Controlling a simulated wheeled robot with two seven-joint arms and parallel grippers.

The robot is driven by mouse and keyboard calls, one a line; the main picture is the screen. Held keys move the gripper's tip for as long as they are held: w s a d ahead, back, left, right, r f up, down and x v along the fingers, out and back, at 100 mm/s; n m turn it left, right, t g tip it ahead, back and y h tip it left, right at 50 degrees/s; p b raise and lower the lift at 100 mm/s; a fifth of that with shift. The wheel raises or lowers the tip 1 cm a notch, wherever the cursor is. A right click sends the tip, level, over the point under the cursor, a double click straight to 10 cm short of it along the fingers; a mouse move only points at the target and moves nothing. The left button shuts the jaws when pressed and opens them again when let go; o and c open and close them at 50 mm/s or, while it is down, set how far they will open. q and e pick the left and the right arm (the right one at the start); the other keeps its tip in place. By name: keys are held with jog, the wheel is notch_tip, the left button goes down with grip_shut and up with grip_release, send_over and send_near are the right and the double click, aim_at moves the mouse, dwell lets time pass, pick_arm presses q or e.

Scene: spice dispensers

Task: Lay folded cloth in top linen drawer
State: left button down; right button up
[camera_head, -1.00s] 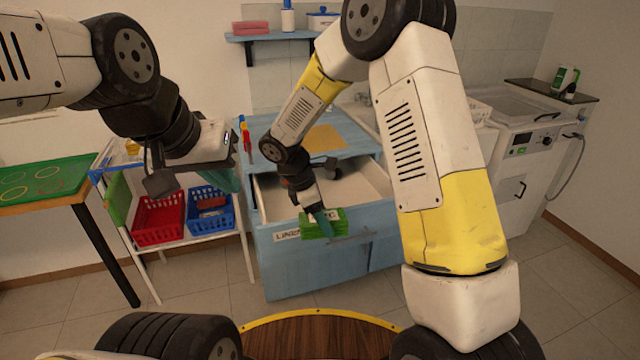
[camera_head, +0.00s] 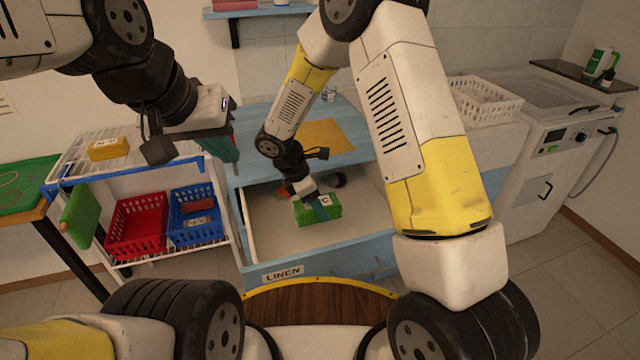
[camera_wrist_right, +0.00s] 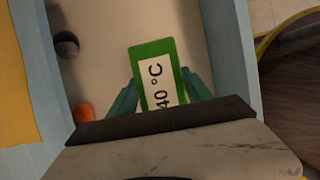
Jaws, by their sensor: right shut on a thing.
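The folded cloth is a green block (camera_head: 304,214) with a white label; the label reads 40 °C in the right wrist view (camera_wrist_right: 155,72). My right gripper (camera_head: 320,207) is shut on it, with one finger on each side in the right wrist view (camera_wrist_right: 163,92). The cloth is over the inside of the open top drawer (camera_head: 270,228), behind its front labelled LINEN. I cannot tell whether it touches the drawer floor. My left gripper (camera_head: 230,150) hangs empty near the cabinet's left side; its finger gap is not clear.
Inside the drawer are a dark round thing (camera_wrist_right: 66,44) and an orange thing (camera_wrist_right: 84,114). A yellow-orange sheet (camera_head: 328,135) lies on the cabinet top. A rack with red (camera_head: 137,226) and blue (camera_head: 196,215) baskets stands left. A white basket (camera_head: 486,101) is at right.

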jog(key=f, duration=0.7)
jog(key=shift+w+f, duration=0.25)
jog(key=shift+w, duration=0.15)
jog(key=shift+f, duration=1.9)
jog(key=shift+f, duration=0.1)
jog(key=o, duration=1.5)
jog(key=shift+c, duration=0.2)
